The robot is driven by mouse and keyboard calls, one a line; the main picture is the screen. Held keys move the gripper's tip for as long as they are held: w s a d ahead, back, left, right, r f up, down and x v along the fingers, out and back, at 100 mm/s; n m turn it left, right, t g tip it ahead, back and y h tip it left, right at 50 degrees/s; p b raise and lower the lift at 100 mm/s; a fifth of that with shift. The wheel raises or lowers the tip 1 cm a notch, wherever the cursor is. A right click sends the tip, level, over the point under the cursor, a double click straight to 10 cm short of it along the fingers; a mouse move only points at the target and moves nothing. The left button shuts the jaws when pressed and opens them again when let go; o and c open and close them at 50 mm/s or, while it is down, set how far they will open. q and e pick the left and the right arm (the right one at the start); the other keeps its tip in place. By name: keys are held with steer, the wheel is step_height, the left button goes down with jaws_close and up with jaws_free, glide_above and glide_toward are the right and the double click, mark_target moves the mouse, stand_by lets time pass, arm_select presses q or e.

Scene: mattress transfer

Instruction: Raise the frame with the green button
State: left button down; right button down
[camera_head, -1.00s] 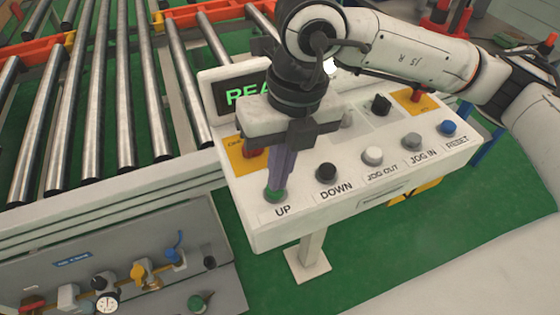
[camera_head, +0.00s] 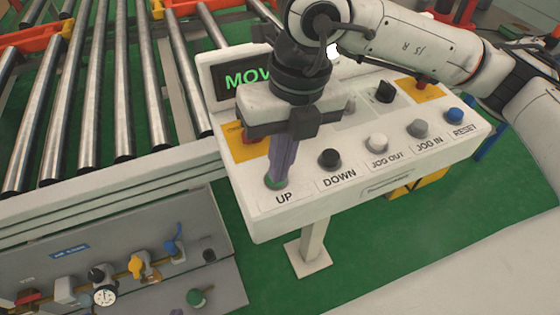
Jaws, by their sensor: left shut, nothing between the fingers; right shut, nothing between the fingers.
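The control panel (camera_head: 360,195) is a white sloped box with a row of buttons. The green button (camera_head: 268,185) above the label UP is mostly covered by my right gripper (camera_head: 275,182). That gripper is shut and empty, pointing down, with its fingertips on the green button. The frame itself cannot be made out for certain. My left gripper is not in view.
Beside UP are the black DOWN button (camera_head: 330,157), white JOG OUT button (camera_head: 377,143), grey JOG IN button (camera_head: 418,128) and blue RESET button (camera_head: 454,115). A roller conveyor (camera_head: 115,90) lies at the left. A valve panel (camera_head: 130,275) stands at lower left.

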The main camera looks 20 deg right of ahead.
mark_target(290, 178)
steer(key=r, duration=0.1)
steer(key=r+p, duration=0.1)
steer(key=r, duration=0.1)
steer(key=r+p, duration=0.1)
steer(key=r, duration=0.1)
steer(key=shift+d, duration=0.3)
step_height(290, 178, up, 9)
steer(key=d, duration=0.1)
steer(key=shift+d+b, duration=0.15)
steer(key=shift+b, duration=0.2)
steer(key=shift+s+f, duration=0.15)
